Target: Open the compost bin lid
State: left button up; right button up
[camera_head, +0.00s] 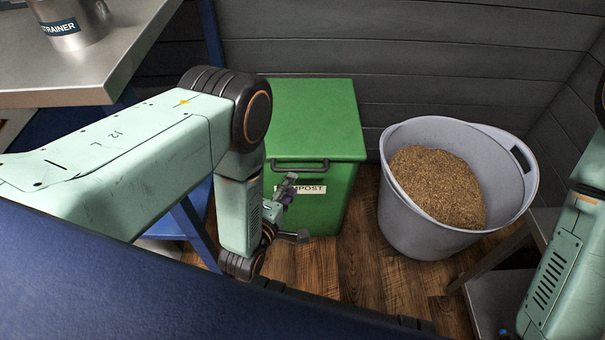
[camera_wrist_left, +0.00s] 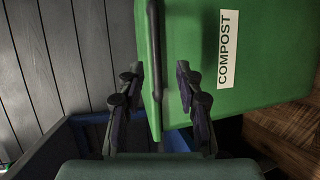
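The green compost bin (camera_head: 335,205) stands on the floor against the wall, with its green lid (camera_head: 310,112) shut flat on top. A dark bar handle (camera_head: 300,165) runs along the lid's front edge, above a white COMPOST label (camera_head: 312,189). My left gripper (camera_head: 298,208) is open in front of the bin, slightly below the handle, and hides part of the label. In the left wrist view the open, empty fingers (camera_wrist_left: 160,72) lie on either side of the handle (camera_wrist_left: 154,45) in the picture; contact cannot be told. My right gripper is out of view.
A grey tub (camera_head: 410,215) filled with brown grain (camera_head: 435,185) stands right of the bin. A steel table (camera_head: 75,75) with a strainer pot (camera_head: 72,22) is at upper left. Wooden floor (camera_head: 385,285) shows in front of the bin.

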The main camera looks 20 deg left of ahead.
aim_at(302, 170)
pick_arm(q)
jog(key=shift+w+d+r, duration=0.1)
jog(key=shift+w+d, duration=0.15)
jog(key=shift+w, duration=0.35)
jog(key=shift+b+x, duration=1.55)
jog(key=shift+x, duration=1.7)
jog(key=shift+c, duration=0.2)
grip_shut()
